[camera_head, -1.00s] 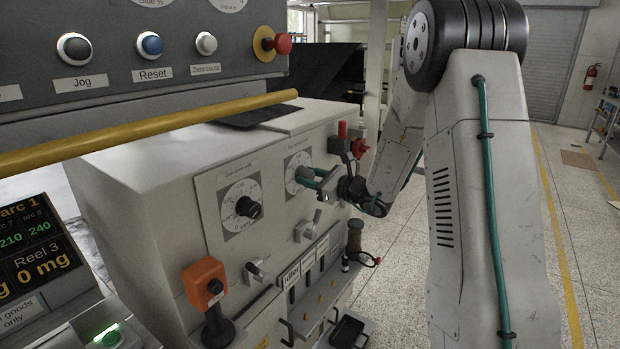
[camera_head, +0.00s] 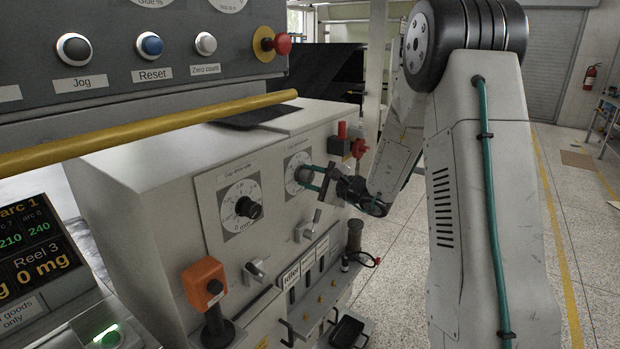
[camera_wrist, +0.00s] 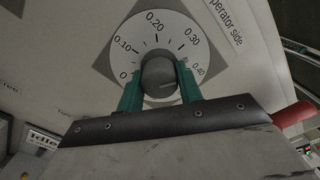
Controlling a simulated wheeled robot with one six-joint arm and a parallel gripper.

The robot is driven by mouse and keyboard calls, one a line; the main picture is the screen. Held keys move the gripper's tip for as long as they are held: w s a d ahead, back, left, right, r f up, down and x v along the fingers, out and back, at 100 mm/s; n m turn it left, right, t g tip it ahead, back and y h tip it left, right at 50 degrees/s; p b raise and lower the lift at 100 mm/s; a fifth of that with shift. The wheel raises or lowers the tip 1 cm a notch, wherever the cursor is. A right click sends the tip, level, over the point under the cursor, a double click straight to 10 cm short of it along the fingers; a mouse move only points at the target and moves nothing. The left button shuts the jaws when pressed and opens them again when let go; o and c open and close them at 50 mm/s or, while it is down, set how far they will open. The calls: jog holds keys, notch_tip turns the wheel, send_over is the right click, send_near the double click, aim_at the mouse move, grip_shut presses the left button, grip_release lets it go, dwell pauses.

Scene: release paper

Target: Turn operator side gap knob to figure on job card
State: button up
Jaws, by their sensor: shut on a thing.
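The operator side gap knob (camera_wrist: 158,76) is a dark round knob at the middle of a white dial (camera_wrist: 155,38) marked from 0 to 0.40. My gripper (camera_wrist: 159,71) has its green fingers on either side of the knob, shut on it. I cannot read clearly which figure the knob points to. In the head view my gripper (camera_head: 306,178) reaches the right-hand dial (camera_head: 291,164) from the right, and its fingers partly hide the knob. I cannot make out the job card.
A similar dial with a black knob (camera_head: 248,207) is on the left of the same panel. A red handle (camera_head: 358,148) stands close above my gripper. A yellow rail (camera_head: 150,132) crosses the front.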

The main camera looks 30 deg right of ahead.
jog(key=shift+n, duration=0.4)
jog(key=o, duration=1)
jog(key=v, duration=0.7)
jog(key=shift+s+d, duration=0.25)
jog(key=shift+s, duration=0.1)
